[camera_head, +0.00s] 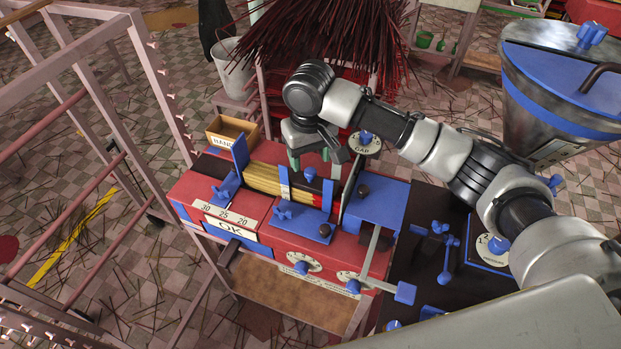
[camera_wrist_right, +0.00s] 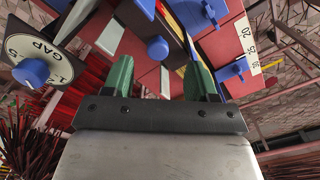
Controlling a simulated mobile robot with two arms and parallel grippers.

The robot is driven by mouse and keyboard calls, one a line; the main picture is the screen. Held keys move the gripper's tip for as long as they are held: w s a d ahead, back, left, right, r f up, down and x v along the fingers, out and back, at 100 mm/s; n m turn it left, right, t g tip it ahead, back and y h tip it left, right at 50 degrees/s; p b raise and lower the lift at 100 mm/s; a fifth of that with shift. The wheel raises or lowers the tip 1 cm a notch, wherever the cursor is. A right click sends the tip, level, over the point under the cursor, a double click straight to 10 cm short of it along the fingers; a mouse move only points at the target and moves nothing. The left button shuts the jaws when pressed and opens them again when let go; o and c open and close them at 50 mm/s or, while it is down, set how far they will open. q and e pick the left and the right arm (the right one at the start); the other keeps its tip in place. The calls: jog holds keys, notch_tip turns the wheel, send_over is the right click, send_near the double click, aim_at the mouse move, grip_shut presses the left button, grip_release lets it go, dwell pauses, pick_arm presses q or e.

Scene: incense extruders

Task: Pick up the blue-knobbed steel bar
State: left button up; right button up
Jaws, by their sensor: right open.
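A round blue knob (camera_head: 309,174) stands on top of the red machine, beside the bundle of tan sticks. It also shows in the right wrist view (camera_wrist_right: 158,48). Any steel bar under this knob is mostly hidden, so I cannot tell its full shape. My right gripper (camera_head: 311,163) is above the machine, open and empty, with its green fingertips near the knob. In the right wrist view the gripper (camera_wrist_right: 163,82) has its two green fingers well apart, with the knob beyond them. My left gripper is not in view.
A steel rod (camera_head: 371,247) with a blue end block sticks out at the machine's front right. The GAP dial (camera_head: 361,146) stands close to the right gripper. A wooden box (camera_head: 232,131) is at the back left, and a metal hopper (camera_head: 565,85) at the right.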

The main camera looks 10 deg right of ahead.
aim_at(311, 171)
jog(key=shift+w+f, duration=0.1)
jog(key=shift+f, duration=0.25)
notch_tip(311, 171, down, 4)
jog(key=shift+d+f+p, duration=0.1)
jog(key=shift+f+p, duration=0.05)
jog(key=shift+p, duration=0.45)
jog(key=shift+f, duration=0.25)
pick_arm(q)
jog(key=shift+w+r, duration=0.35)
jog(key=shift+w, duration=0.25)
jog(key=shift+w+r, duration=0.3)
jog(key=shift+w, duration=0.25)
pick_arm(e)
jog(key=shift+w, duration=0.1)
jog(key=c, duration=0.4)
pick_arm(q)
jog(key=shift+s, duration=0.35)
pick_arm(e)
grip_shut()
